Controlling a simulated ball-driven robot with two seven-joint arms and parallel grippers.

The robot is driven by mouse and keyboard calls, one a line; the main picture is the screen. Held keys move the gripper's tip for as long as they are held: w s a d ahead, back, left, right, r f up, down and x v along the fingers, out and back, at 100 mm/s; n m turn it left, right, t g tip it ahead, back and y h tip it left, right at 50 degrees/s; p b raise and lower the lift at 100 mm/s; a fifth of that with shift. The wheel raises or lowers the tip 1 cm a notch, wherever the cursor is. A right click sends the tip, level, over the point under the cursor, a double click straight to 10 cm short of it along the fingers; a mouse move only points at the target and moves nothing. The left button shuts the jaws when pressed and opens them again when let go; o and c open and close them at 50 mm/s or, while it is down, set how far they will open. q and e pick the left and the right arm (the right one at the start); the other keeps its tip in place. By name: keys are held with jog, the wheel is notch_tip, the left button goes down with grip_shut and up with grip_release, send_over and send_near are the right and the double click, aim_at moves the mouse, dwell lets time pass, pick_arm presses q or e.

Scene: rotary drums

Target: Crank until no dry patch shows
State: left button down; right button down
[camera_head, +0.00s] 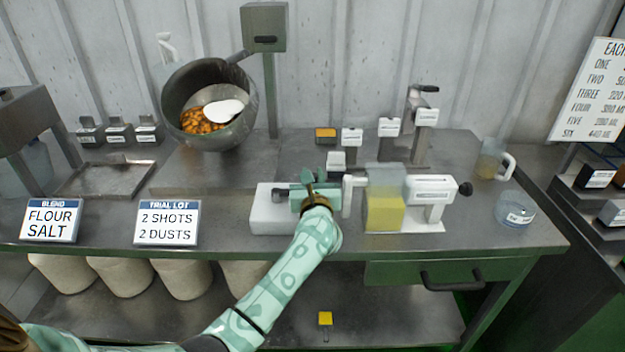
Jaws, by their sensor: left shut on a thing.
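My left gripper (312,188) is shut at the middle of the bench. It appears to hold a dark-ended handle (281,193), mostly hidden by the jaws, above a white block (268,222). Just right of it, a white upright arm (347,197) stands beside a clear tank with yellow contents (384,213). A tilted grey drum (175,97) at the back left holds orange-brown pieces (200,122) and a white oval shape (223,111). I cannot tell whether any dry patch shows on the pieces. My right gripper is not in view.
A post with a black-gripped crank (428,88) stands at the back. A clear jug (491,160) and a glass bowl (515,211) are at the right. Two signs (52,220) (167,223) stand along the front left edge. A shallow tray (105,180) lies behind them.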

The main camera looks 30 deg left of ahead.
pick_arm(q)
jog(key=shift+w, duration=0.1)
dwell(0.7)
jog(key=c, duration=1.3)
grip_release()
jog(key=shift+o, duration=0.2)
